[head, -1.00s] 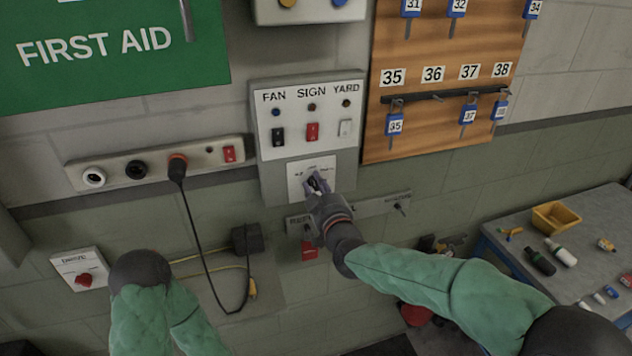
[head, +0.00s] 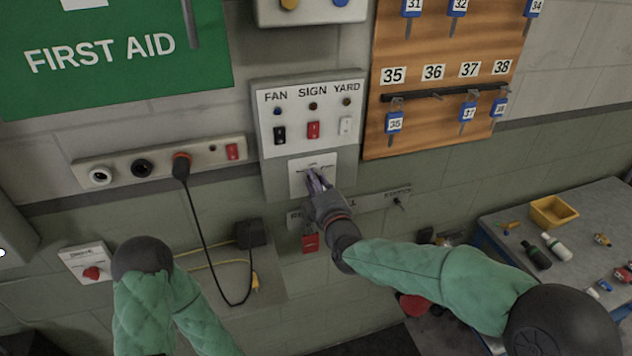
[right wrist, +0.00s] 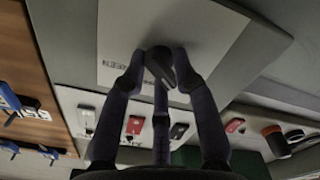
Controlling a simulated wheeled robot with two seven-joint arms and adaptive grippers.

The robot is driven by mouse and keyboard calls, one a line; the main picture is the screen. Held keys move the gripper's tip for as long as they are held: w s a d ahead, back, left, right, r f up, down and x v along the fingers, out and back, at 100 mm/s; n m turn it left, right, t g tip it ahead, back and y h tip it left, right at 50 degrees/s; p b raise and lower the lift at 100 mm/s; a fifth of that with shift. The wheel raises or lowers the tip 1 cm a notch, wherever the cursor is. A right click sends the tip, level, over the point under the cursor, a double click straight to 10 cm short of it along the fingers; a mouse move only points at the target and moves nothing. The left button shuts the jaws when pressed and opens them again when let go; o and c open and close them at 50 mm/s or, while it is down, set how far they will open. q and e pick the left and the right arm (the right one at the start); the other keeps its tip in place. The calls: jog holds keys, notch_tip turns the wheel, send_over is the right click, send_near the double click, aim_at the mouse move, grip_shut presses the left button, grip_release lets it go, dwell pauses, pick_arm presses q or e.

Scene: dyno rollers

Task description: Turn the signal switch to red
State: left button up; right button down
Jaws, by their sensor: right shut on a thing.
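The signal switch is a dark rotary knob (right wrist: 160,66) on a pale label plate (head: 300,180), below the FAN, SIGN and YARD panel. My right gripper (head: 317,182) reaches up to it from below right. In the right wrist view its dark fingers (right wrist: 158,72) are closed around the knob. The gripper hides most of the knob and plate in the head view. The plate's lettering is too small or covered to read surely, so I cannot tell the knob's setting. My left arm shows at lower left, but its gripper is not visible.
Above the plate are rocker switches on the FAN, SIGN, YARD panel (head: 350,105). A socket strip (head: 120,170) with a plugged cable is at left. A key board (head: 440,130) hangs at right. A cluttered workbench (head: 590,215) stands at lower right.

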jog(key=shift+d, duration=0.1)
dwell(0.3)
jog(key=c, duration=1.1)
grip_release()
jog(key=shift+w+d+r, duration=0.1)
jog(key=shift+c, duration=0.2)
jog(key=v, duration=1.2)
